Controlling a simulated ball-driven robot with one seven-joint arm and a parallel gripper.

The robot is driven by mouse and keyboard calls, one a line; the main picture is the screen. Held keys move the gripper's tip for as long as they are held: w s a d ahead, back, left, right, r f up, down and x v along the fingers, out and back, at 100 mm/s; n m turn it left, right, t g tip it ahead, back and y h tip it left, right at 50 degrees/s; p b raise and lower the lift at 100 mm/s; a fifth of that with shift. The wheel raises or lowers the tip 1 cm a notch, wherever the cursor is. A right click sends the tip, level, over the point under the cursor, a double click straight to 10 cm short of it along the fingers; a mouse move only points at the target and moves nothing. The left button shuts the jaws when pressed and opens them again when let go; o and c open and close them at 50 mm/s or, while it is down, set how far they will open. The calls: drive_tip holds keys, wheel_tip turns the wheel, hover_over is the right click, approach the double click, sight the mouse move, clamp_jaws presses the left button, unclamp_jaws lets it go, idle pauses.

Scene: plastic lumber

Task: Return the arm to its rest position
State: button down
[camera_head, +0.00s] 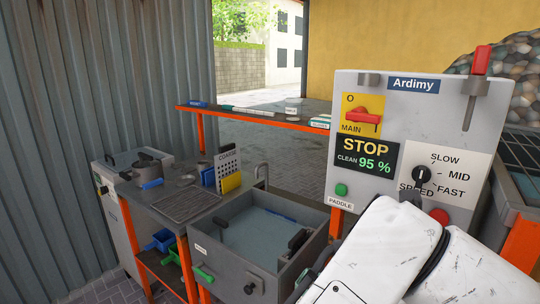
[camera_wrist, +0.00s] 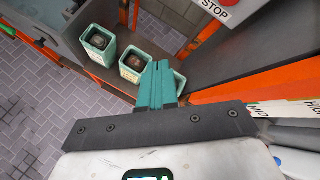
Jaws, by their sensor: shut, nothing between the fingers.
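My gripper (camera_wrist: 161,68) shows in the wrist view with its two teal fingers pressed together and nothing between them. It points toward a row of teal bins on a dark shelf, and its fingers overlap part of the view of the bins. My white arm (camera_head: 385,255) fills the lower right of the head view, in front of the lower part of the control panel (camera_head: 345,110). The gripper itself is not visible in the head view.
Teal bins (camera_wrist: 98,43) stand near the fingers, beside an orange beam (camera_wrist: 235,88). In the head view, a grey water basin (camera_head: 215,262) and a side table (camera_head: 160,200) with tools stand left of my arm. Paved floor (camera_head: 285,160) is open behind them.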

drive_tip(key=w+d+r+n+t+h, duration=0.1)
drive_tip(key=d+r+n+t+h, duration=0.1)
drive_tip(key=d+n, duration=0.75)
wheel_tip(320, 180, down, 9)
drive_tip(key=s+d+n+y, duration=0.1)
drive_tip(key=s+n, duration=0.1)
drive_tip(key=n, duration=0.9)
drive_tip(key=s+a+f+n+g+y, duration=0.2)
drive_tip(key=s+a+f+n+g, duration=0.15)
drive_tip(key=s+f+n, duration=0.65)
drive_tip(key=s+a+f+n+g+y, duration=0.3)
drive_tip(key=s+f, duration=0.5)
drive_tip(key=f, duration=0.6)
drive_tip(key=s+d+f+g, duration=0.2)
drive_tip(key=s+f+g, duration=0.2)
drive_tip(key=s, duration=0.5)
drive_tip(key=shift+s+f, duration=0.25)
drive_tip(key=shift+f, duration=0.05)
drive_tip(key=shift+d, duration=0.2)
